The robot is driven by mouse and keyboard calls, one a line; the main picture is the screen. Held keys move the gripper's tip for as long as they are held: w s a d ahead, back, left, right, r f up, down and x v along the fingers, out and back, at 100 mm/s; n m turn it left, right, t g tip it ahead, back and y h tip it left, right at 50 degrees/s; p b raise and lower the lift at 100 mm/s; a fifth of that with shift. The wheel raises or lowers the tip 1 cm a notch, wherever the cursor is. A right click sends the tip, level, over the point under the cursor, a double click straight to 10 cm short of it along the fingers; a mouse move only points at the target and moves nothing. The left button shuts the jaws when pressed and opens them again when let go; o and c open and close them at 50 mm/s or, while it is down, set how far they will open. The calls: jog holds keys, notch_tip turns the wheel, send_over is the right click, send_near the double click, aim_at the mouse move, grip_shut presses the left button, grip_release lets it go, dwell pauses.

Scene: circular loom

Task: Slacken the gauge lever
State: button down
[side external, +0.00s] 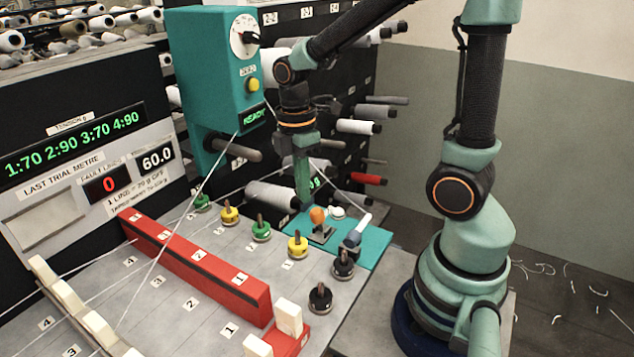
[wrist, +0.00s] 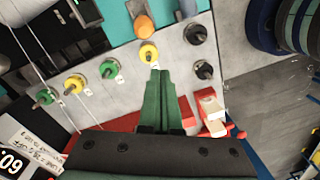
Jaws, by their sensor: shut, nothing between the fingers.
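A small lever with an orange knob (side external: 317,215) stands on a teal plate (side external: 375,245) at the right end of the loom bed; no label naming it the gauge lever is readable. The orange knob also shows at the top of the wrist view (wrist: 144,27). A dark clamp-like part with a pale tip (side external: 352,238) stands to its right on the plate. My gripper (side external: 303,204) points down, shut and empty, just left of the knob in the side view; contact cannot be told. Its closed green fingers also show in the wrist view (wrist: 158,75).
Yellow, green and black pegs (side external: 297,245) stand in a row before the plate. A long red bar (side external: 195,262) lies across the bed, with pale blocks (side external: 288,316) near its end. White threads run up to a teal box (side external: 215,85) reading READY.

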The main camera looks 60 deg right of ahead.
aim_at(319, 219)
jog(key=f+n, duration=0.2)
jog(key=f, duration=0.1)
jog(key=s+a+f+n, duration=0.1)
jog(key=f+n, duration=0.2)
jog(key=f, duration=0.1)
jog(key=f+n, duration=0.2)
jog(key=f, duration=0.1)
jog(key=shift+s+a+f, duration=0.15)
jog(key=shift+f, duration=0.15)
jog(key=shift+w+d+r, duration=0.2)
jog(key=shift+d+r, duration=0.05)
jog(key=shift+d, duration=0.35)
jog(key=shift+w+d+r, duration=0.15)
jog(key=shift+d+r, duration=0.05)
jog(key=shift+d, duration=0.4)
jog(key=shift+w+d+r, duration=0.15)
jog(key=shift+d+r, duration=0.15)
jog(key=shift+d, duration=0.4)
